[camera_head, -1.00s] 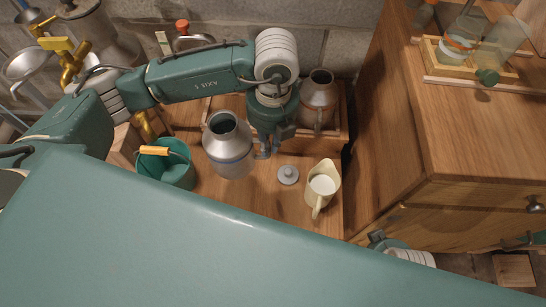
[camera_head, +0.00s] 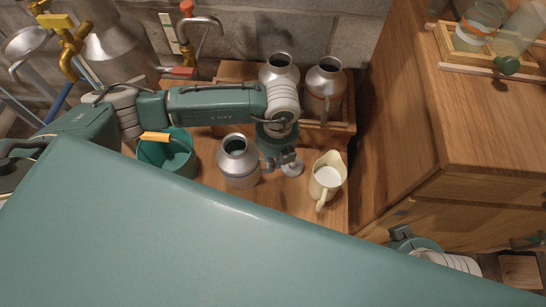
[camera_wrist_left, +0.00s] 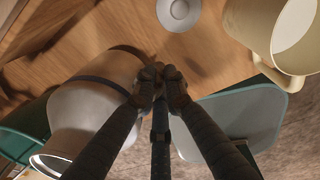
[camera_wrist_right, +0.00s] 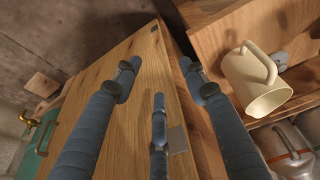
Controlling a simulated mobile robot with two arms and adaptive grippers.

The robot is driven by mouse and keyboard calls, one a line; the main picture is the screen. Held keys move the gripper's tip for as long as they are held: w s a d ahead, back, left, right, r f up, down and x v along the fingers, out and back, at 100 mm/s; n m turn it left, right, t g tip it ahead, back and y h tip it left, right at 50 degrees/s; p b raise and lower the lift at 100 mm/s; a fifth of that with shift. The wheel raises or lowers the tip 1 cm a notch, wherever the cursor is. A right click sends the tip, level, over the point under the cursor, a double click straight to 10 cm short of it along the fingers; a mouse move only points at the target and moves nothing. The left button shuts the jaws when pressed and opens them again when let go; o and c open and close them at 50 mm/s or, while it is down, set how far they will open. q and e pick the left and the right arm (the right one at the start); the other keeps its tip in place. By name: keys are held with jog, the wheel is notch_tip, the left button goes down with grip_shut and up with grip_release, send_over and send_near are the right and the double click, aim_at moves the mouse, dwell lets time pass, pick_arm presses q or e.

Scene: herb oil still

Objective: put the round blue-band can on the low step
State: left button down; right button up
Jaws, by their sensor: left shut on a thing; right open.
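The round can (camera_head: 238,168) is grey metal with an open mouth and stands upright at the front of the wooden surface. In the left wrist view the can (camera_wrist_left: 85,110) shows a dark bluish band. My left gripper (camera_head: 281,164) is at the can's right side; its fingertips (camera_wrist_left: 160,85) are closed together at the band, and what they pinch is mostly hidden. My right gripper (camera_wrist_right: 162,82) is open and empty beside wooden furniture.
A small grey lid (camera_head: 292,169) and a cream jug (camera_head: 326,178) are right of the can. A green bucket (camera_head: 168,155) is left. Two more cans (camera_head: 279,70) (camera_head: 325,88) stand in a wooden tray behind. A tall wooden cabinet (camera_head: 440,150) bounds the right.

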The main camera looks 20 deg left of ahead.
pick_arm(q)
notch_tip(320, 180, down, 3)
jog(key=shift+b, duration=0.3)
jog(key=c, duration=1.8)
grip_release()
jog(key=shift+f, duration=0.1)
pick_arm(e)
jog(key=shift+f, duration=0.35)
pick_arm(q)
jog(key=r+p, duration=0.1)
jog(key=r, duration=0.4)
jog(key=shift+d, duration=0.2)
notch_tip(320, 180, up, 7)
jog(key=shift+d+r+p, duration=0.1)
jog(key=shift+d+p, duration=0.05)
jog(key=shift+p, duration=0.7)
pick_arm(e)
jog(key=x, duration=0.4)
jog(key=shift+a+f, duration=0.1)
jog(key=shift+f, duration=0.05)
jog(key=shift+s, duration=0.1)
